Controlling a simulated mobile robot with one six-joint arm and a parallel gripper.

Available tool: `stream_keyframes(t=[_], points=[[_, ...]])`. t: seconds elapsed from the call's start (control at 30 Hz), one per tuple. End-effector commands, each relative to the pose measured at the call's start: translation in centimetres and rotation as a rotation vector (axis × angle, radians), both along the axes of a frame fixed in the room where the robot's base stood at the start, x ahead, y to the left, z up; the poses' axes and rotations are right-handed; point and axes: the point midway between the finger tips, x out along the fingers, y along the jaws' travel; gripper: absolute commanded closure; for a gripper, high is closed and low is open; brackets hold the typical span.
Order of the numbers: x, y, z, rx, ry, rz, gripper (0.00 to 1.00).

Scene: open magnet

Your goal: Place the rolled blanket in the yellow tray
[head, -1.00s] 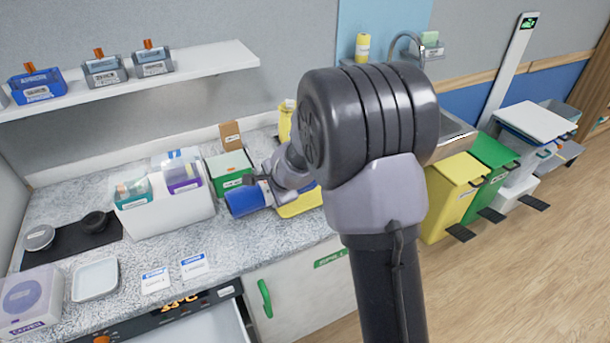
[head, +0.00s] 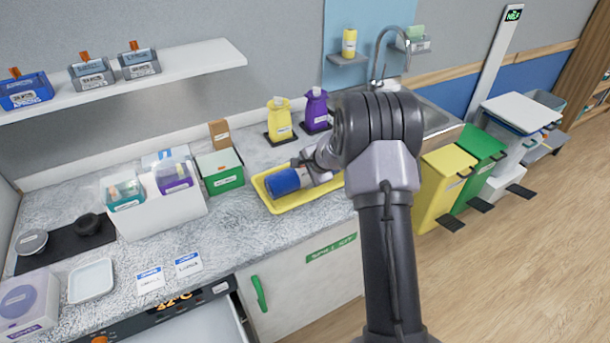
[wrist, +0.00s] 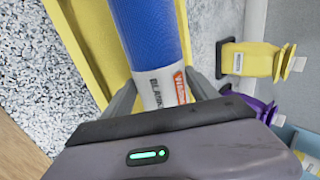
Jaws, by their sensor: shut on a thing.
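The rolled blanket (head: 288,181) is a blue roll with a white label band. My gripper (head: 312,172) is shut around it at the label. In the wrist view the blanket (wrist: 150,35) runs away from between the two fingers (wrist: 165,92), over the yellow tray (wrist: 88,40). In the head view the yellow tray (head: 283,207) lies on the counter, and the blanket is within its outline. I cannot tell whether the blanket touches the tray floor. My arm hides the tray's right end.
A green box (head: 222,178) and a white bin (head: 165,212) stand left of the tray. Yellow (head: 279,122) and purple (head: 315,110) bottles stand behind it. The sink (head: 432,119) is at the right. Speckled counter is clear in front of the tray.

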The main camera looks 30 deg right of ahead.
Motion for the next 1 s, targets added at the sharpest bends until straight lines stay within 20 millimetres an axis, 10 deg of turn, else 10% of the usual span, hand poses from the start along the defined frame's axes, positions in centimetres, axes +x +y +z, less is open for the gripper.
stream_keyframes(t=[0.2,0.23,0.27,0.67,1.0], points=[[0.0,0.0,-0.1,-0.001,-0.002,-0.001,0.99],[0.0,0.0,-0.1,0.000,0.000,0.000,0.29],[0.0,0.0,-0.1,0.000,0.000,0.000,0.23],[-0.3,0.0,0.8,-0.001,-0.001,-0.001,0.23],[-5.4,-0.4,7.6,-0.001,-0.002,-0.001,0.23]])
